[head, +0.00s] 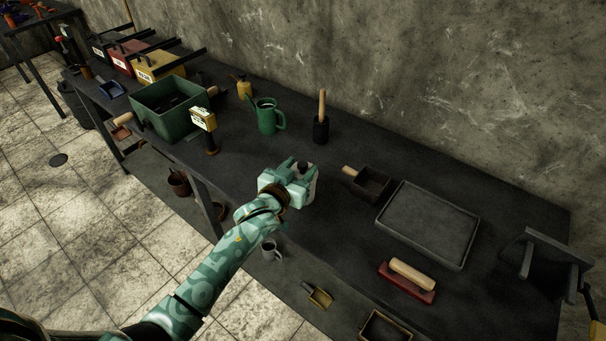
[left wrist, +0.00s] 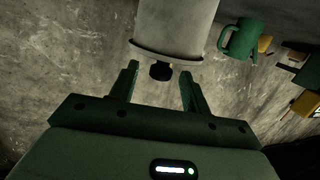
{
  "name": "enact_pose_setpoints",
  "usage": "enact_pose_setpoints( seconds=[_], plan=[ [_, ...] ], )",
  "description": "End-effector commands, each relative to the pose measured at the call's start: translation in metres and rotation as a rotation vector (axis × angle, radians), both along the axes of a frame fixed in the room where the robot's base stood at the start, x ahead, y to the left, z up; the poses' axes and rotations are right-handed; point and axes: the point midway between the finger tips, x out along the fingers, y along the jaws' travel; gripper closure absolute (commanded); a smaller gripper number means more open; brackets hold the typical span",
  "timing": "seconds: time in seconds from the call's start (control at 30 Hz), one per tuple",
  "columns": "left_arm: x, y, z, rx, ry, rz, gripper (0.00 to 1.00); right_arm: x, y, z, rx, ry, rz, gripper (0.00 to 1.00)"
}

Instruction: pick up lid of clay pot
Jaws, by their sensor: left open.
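In the left wrist view the pot (left wrist: 176,25) shows upside down. Its lid (left wrist: 166,55) shows as a thin rim with a dark knob (left wrist: 160,71). My left gripper (head: 298,165) is open at the lid. In the left wrist view its two fingers (left wrist: 160,80) stand on either side of the knob, with a gap on each side. My right gripper is not in view.
A green watering can (head: 267,117) and a dark holder with a wooden handle (head: 321,125) stand behind the pot. A wooden-handled dark box (head: 371,184) and a large tray (head: 430,225) lie to the right. A green bin (head: 165,112) stands to the left.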

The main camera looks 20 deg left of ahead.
Motion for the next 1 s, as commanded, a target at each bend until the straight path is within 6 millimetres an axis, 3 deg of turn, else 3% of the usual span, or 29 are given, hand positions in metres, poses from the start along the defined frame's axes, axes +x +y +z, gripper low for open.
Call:
enact_pose_setpoints(
  seconds=[0.13, 0.37, 0.53, 0.57, 1.0],
  plan=[
    [0.018, -0.003, -0.005, 0.001, 0.001, 0.000, 0.53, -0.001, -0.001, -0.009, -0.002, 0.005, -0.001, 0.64],
    [0.020, -0.003, -0.004, 0.001, 0.001, 0.001, 0.53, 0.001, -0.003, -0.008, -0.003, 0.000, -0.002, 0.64],
    [0.020, -0.003, -0.004, 0.001, 0.001, 0.001, 0.94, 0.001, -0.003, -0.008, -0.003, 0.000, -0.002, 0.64],
    [0.020, -0.003, -0.004, 0.001, 0.001, 0.001, 0.98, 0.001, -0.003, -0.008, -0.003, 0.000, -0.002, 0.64],
    [0.020, -0.003, 0.003, 0.001, 0.000, 0.001, 0.98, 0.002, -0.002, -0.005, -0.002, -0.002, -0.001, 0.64]
  ],
)
